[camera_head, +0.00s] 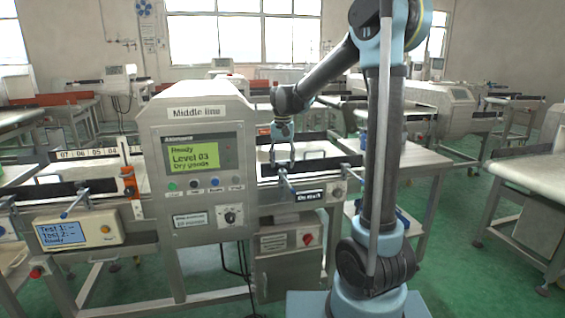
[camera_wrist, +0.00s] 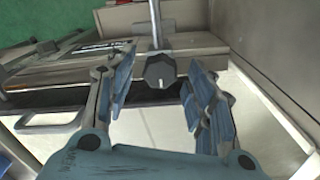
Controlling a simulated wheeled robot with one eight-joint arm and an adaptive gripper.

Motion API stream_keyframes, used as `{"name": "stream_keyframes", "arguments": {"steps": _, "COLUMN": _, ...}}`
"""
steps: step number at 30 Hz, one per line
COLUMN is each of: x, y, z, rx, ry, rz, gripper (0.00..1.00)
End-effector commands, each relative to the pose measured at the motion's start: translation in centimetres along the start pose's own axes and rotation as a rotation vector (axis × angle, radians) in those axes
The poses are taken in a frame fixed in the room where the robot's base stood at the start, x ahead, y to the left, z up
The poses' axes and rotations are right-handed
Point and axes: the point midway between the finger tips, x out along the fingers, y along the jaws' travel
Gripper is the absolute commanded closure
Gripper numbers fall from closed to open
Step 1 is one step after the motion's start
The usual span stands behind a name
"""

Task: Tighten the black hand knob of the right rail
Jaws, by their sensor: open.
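The black hand knob (camera_wrist: 160,71) shows in the middle of the wrist view, at the end of a metal rod (camera_wrist: 155,22). My gripper (camera_wrist: 161,78) is open, with one blue-grey finger on each side of the knob and visible gaps between. The fingers do not appear to touch it. In the head view my gripper (camera_head: 283,158) points down over the dark right rail (camera_head: 325,165) of the conveyor, right of the "Middle line" detector. The knob is too small to make out clearly there.
The detector housing (camera_head: 195,115) stands close left of my gripper, its screen reading "Ready, Level 03, Dry goods". A light conveyor belt (camera_wrist: 150,128) lies below the fingers in the wrist view.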

Motion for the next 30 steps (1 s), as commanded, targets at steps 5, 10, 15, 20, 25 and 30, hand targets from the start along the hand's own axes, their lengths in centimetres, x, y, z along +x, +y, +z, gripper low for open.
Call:
{"name": "stream_keyframes", "arguments": {"steps": 5, "x": -0.3, "y": 0.0, "z": 0.0, "rx": 0.000, "ry": 0.000, "rz": 0.000, "gripper": 0.51}}
{"name": "stream_keyframes", "arguments": {"steps": 10, "x": -2.0, "y": 0.0, "z": 0.0, "rx": 0.000, "ry": -0.001, "rz": 0.000, "gripper": 0.51}}
{"name": "stream_keyframes", "arguments": {"steps": 15, "x": -5.0, "y": 0.0, "z": 0.0, "rx": 0.000, "ry": -0.001, "rz": 0.000, "gripper": 0.51}}
{"name": "stream_keyframes", "arguments": {"steps": 20, "x": -7.8, "y": 0.0, "z": -0.1, "rx": 0.000, "ry": -0.001, "rz": 0.000, "gripper": 0.51}}
{"name": "stream_keyframes", "arguments": {"steps": 25, "x": -10.2, "y": 0.0, "z": -0.1, "rx": 0.000, "ry": -0.001, "rz": 0.000, "gripper": 0.51}}
{"name": "stream_keyframes", "arguments": {"steps": 30, "x": -11.6, "y": 0.0, "z": -0.1, "rx": 0.000, "ry": -0.001, "rz": 0.000, "gripper": 0.51}}
